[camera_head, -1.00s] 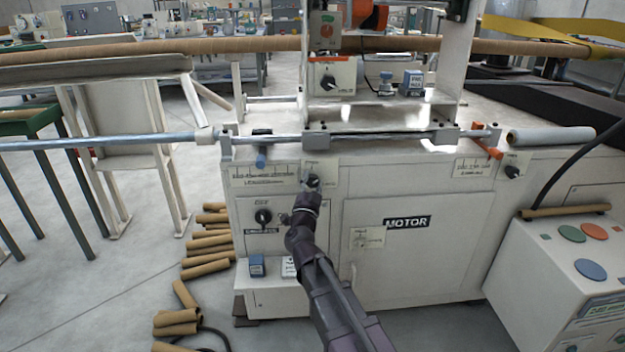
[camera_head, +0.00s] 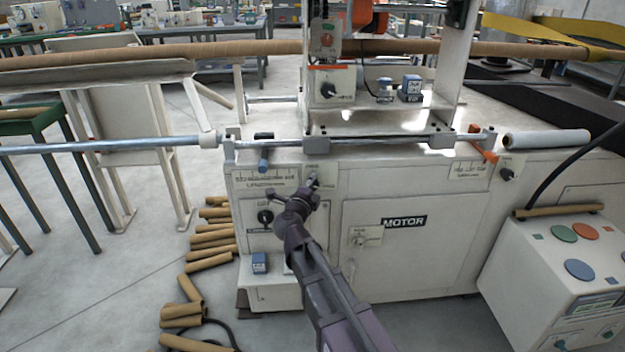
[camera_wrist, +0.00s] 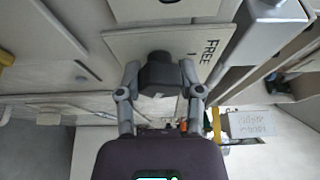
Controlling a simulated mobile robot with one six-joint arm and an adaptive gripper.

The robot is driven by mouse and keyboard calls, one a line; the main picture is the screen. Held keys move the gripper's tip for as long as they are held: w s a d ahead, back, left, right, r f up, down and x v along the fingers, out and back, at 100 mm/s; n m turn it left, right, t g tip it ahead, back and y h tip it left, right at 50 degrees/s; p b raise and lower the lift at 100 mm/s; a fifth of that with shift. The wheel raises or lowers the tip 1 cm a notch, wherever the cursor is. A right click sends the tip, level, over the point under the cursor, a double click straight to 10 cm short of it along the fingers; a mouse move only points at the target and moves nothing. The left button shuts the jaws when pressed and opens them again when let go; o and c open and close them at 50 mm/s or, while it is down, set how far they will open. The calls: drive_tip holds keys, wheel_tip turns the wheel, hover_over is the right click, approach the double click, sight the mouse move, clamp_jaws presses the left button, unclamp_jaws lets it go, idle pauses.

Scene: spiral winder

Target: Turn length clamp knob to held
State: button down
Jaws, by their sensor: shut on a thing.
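The length clamp knob (camera_wrist: 158,72) is a dark round knob on a pale plate marked FREE in the wrist view. In the head view it is a small dark spot (camera_head: 313,178) on the machine's upper front, right of the length scale (camera_head: 265,183). My gripper (camera_wrist: 159,80) is shut on the knob, one finger on each side. In the head view my gripper (camera_head: 309,188) reaches it from below and covers part of it. The knob's pointer direction and the HELD mark cannot be made out.
A selector knob (camera_head: 265,217) sits below left of my gripper, close to my wrist. A metal rod (camera_head: 270,142) runs along the machine's top edge above. A MOTOR panel (camera_head: 385,245) is to the right. Cardboard tubes (camera_head: 210,240) lie on the floor at left.

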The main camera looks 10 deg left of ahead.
drive_tip(key=shift+m+g+p, duration=0.4)
drive_tip(key=shift+m+p, duration=0.1)
drive_tip(key=shift+m, duration=0.5)
drive_tip(key=c, duration=1.4)
unclamp_jaws()
drive_tip(key=shift+c, duration=1.2)
unclamp_jaws()
drive_tip(key=shift+f, duration=0.1)
